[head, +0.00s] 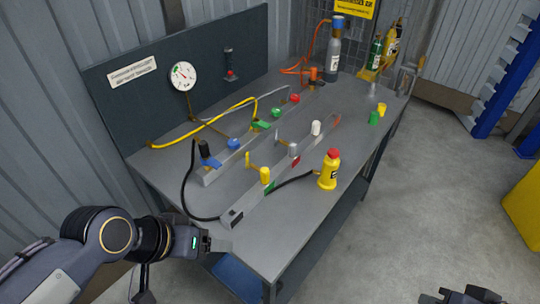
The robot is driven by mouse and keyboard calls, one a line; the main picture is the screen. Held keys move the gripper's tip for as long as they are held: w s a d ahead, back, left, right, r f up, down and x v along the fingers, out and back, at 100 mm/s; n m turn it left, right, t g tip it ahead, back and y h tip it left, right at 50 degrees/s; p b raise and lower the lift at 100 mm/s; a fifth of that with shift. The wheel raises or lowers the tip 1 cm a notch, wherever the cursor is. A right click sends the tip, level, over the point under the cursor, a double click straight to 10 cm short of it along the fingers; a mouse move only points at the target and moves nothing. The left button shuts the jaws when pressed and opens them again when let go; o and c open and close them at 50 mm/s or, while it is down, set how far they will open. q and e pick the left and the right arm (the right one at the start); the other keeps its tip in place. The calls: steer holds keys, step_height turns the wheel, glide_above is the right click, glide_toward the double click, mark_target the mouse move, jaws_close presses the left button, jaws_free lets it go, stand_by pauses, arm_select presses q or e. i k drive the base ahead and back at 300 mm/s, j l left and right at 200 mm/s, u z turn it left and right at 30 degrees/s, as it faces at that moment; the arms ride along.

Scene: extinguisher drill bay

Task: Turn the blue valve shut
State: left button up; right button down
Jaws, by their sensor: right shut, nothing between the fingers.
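A blue round valve knob (234,143) sits on the back grey rail on the workbench. I cannot tell how far either is turned. My left arm reaches in from the lower left, and its gripper end (205,243) is by the bench's near left corner, apart from the valves. Its fingers are not clear. My right gripper (460,297) is at the bottom edge, partly cut off, shut and empty over the floor, far from the valves.
The workbench (300,205) also carries green, red, white and yellow knobs on two rails, yellow and black hoses, and a yellow bottle (329,170) with a red cap. A pressure gauge (183,76) is on the back panel. Bottles stand at the far end.

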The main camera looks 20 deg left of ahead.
mark_target(233, 143)
steer(key=j, duration=0.9)
steer(key=i+j, duration=0.1)
steer(key=j, duration=0.75)
steer(key=i+j, duration=0.15)
steer(key=j, duration=0.15)
steer(key=i+j, duration=0.1)
steer(key=j, duration=0.15)
steer(key=i+j+u, duration=0.1)
steer(key=j, duration=0.2)
